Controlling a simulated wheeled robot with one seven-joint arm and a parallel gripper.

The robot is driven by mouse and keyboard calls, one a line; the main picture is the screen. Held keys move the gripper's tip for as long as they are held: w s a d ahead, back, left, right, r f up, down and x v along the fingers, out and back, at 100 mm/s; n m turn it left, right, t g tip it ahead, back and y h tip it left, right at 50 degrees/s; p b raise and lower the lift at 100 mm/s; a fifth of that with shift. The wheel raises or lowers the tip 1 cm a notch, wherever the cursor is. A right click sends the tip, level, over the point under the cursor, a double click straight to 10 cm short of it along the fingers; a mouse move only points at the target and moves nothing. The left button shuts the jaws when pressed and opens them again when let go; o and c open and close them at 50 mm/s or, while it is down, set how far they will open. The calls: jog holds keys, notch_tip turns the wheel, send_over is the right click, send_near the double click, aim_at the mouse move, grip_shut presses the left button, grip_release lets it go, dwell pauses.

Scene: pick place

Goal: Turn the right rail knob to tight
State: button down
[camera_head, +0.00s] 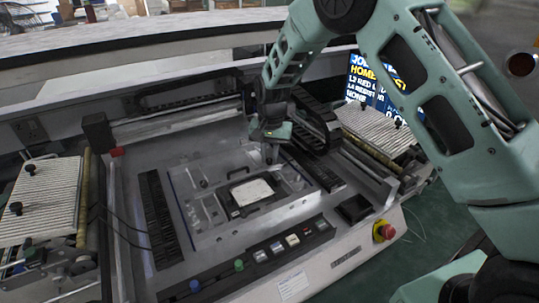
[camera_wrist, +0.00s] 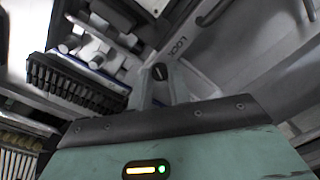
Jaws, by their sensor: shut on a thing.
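My gripper (camera_head: 269,152) reaches down to the right rail side of the machine, behind the central fixture, in the head view. In the wrist view its fingers (camera_wrist: 161,88) are closed around a small dark knob (camera_wrist: 160,72), seen nearly end-on. A printed word, which looks like "LOCK", is on the grey plate beside the knob. The knob is hidden behind my gripper in the head view, and its exact turn angle cannot be read.
The central fixture (camera_head: 226,216) holds a framed white plate (camera_head: 251,192). A black ribbed strip (camera_head: 160,218) lies on the left. Ribbed trays flank the machine on the left (camera_head: 40,203) and right (camera_head: 374,128). Buttons and a red stop knob (camera_head: 384,231) line the front panel.

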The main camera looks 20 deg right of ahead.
aim_at(271, 160)
jog(key=c, duration=1.3)
grip_release()
notch_tip(271, 160, up, 18)
jog(key=b, duration=0.3)
jog(key=shift+d+f, duration=0.25)
jog(key=shift+s, duration=0.15)
jog(key=s+a+f+n+y, duration=0.1)
jog(key=s+a+n, duration=0.25)
jog(key=s, duration=0.55)
jog(key=s+a+f+n, duration=0.1)
jog(key=s+a+n, duration=0.2)
jog(key=s+a, duration=0.35)
jog(key=s+d+f+n, duration=0.1)
jog(key=s+f+n, duration=0.1)
jog(key=s, duration=0.9)
jog(key=s+d+f+n, duration=0.2)
jog(key=s+n, duration=0.3)
jog(key=s, duration=0.6)
jog(key=shift+s+f+h, duration=0.2)
jog(key=shift+f+h, duration=0.2)
jog(key=shift+f, duration=0.05)
